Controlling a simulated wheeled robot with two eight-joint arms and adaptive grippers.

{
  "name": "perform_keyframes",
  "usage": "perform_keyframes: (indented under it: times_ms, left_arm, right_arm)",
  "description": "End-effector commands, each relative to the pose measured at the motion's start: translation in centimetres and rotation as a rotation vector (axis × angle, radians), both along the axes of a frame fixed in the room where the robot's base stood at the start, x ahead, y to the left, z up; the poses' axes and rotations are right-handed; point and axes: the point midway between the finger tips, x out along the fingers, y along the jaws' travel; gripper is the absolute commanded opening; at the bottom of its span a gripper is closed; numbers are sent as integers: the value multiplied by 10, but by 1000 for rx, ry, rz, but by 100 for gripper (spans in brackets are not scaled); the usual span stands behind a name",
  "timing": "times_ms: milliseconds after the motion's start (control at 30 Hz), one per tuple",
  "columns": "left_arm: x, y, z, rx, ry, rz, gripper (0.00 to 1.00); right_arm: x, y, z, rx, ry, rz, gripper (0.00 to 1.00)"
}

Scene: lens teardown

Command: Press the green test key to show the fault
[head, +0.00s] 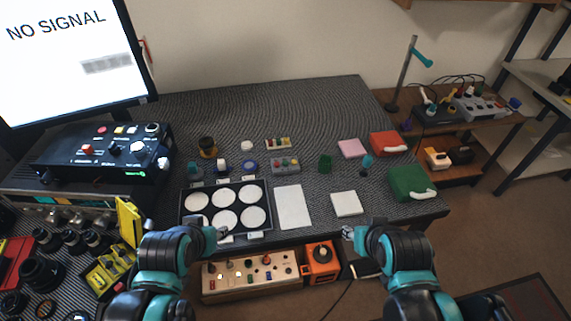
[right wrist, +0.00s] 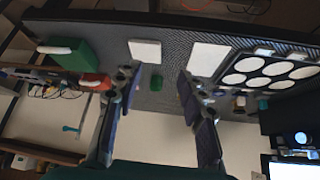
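I cannot make out for certain which part is the green test key. A black control unit (head: 105,152) at the left has several buttons and knobs and a green light low at its right. A monitor (head: 70,58) reads "NO SIGNAL". My left gripper (head: 222,233) is over the front edge of the round-welled tray; its finger gap is unclear. My right gripper (head: 349,233) is by the table's front edge, and its fingers (right wrist: 159,73) are apart and empty in the right wrist view.
The black tray (head: 183,219) holds several white discs. A white sheet (head: 293,207) and a white pad (head: 346,204) lie right of it. A knobbed panel (head: 250,275) and orange box (head: 320,262) stand below the front edge. A green case (head: 410,183) stands at right.

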Motion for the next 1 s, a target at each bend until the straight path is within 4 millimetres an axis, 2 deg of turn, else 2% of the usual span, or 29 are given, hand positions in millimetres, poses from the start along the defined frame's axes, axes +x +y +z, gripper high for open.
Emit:
perform_keyframes:
  times_ms: [200, 233, 367, 400, 1000]
  left_arm:
    - [0, 0, 0, 0, 0, 0, 40]
    - [0, 0, 0, 0, 0, 0, 40]
    - [0, 0, 0, 0, 0, 0, 40]
    - [0, 0, 0, 0, 0, 0, 40]
    - [0, 0, 0, 0, 0, 0, 40]
  right_arm:
    - [0, 0, 0, 0, 0, 0, 40]
    - [0, 0, 0, 0, 0, 0, 37]
    - [0, 0, 0, 0, 0, 0, 3]
    - [0, 0, 0, 0, 0, 0, 0]
    - [0, 0, 0, 0, 0, 0, 0]
